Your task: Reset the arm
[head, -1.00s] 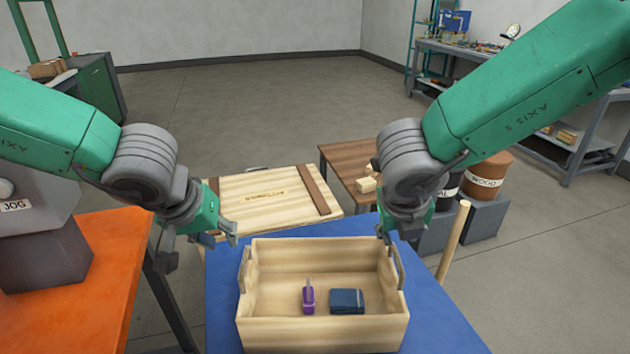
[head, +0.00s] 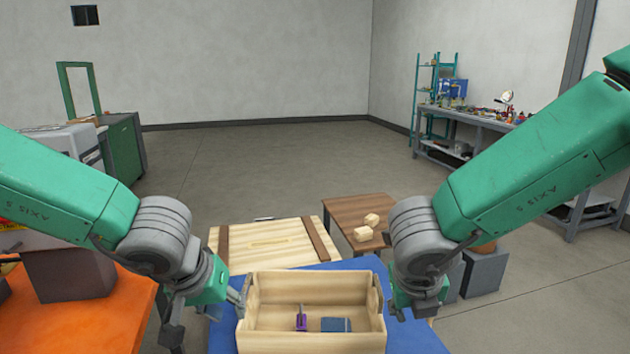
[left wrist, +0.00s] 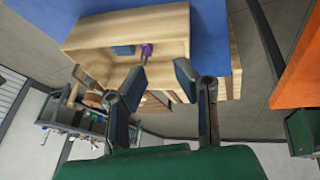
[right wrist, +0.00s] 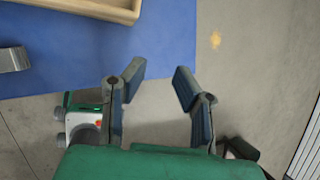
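My left gripper (head: 236,300) hangs at the left side of a wooden box (head: 312,343), close to its left handle. In the left wrist view its two fingers (left wrist: 155,83) are spread apart with nothing between them. My right gripper (head: 412,312) hangs just right of the box. In the right wrist view its fingers (right wrist: 160,82) are also apart and empty, over the edge of the blue table and the floor. Inside the box stand a purple object (head: 301,322) and a blue block (head: 336,325), side by side and apart from both grippers.
The box rests on a blue table (head: 415,340). A wooden lidded crate (head: 265,240) and a brown table (head: 350,212) with pale blocks (head: 363,233) lie beyond. An orange table (head: 110,320) is at left. A workbench (head: 470,118) stands far right; the floor between is open.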

